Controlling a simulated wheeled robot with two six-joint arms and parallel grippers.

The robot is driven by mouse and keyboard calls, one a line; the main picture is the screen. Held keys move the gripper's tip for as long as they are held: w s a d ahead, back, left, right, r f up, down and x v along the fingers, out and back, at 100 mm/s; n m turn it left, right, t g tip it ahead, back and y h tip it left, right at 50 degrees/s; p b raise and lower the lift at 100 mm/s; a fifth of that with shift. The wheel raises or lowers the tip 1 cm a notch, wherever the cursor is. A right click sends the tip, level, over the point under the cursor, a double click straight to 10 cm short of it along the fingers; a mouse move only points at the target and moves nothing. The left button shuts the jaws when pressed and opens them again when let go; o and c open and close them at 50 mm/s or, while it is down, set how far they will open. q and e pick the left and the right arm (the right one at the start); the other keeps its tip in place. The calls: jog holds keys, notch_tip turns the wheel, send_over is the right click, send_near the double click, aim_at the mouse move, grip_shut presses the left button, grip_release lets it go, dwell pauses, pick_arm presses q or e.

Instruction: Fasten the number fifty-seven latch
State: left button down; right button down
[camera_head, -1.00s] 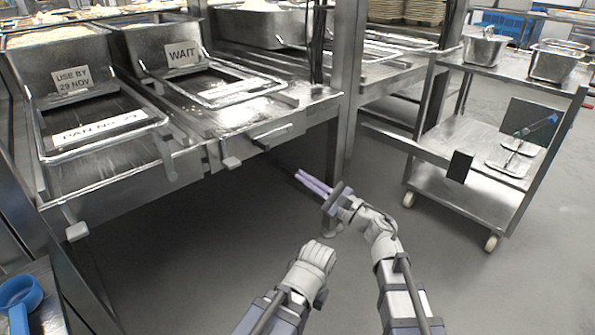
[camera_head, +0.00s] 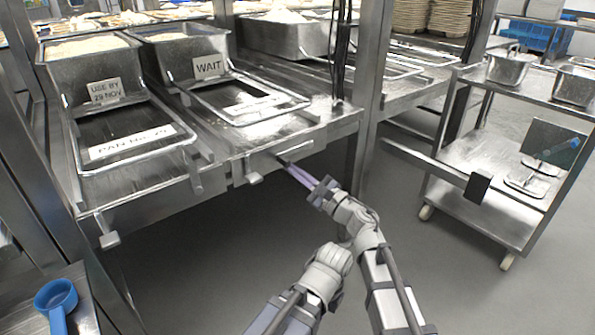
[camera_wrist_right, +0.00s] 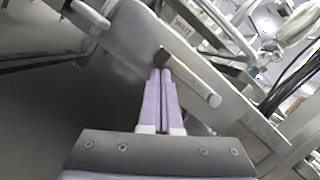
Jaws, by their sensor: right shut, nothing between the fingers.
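A metal bar handle (camera_head: 296,149), likely the latch, sits on the front edge of the steel bench. It also shows in the right wrist view as a slanted bar (camera_wrist_right: 196,80) with a dark block at one end. I can read no number fifty-seven on it. My right gripper (camera_head: 285,167) is shut and empty, its purple fingers pointing up at the bench front just below the bar. In the right wrist view the fingertips (camera_wrist_right: 160,71) are at the dark end of the bar; I cannot tell whether they touch. My left gripper is not in view.
A second knob handle (camera_head: 109,240) hangs at the bench's left front. Rice pans with "WAIT" (camera_head: 208,66) and "USE BY 29 NOV" (camera_head: 105,91) signs stand above. A steel cart (camera_head: 470,208) stands right. A blue scoop (camera_head: 56,297) lies lower left. The floor between is clear.

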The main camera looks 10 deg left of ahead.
dwell(0.3)
jog(key=shift+r+m, duration=0.25)
jog(key=shift+m, duration=0.25)
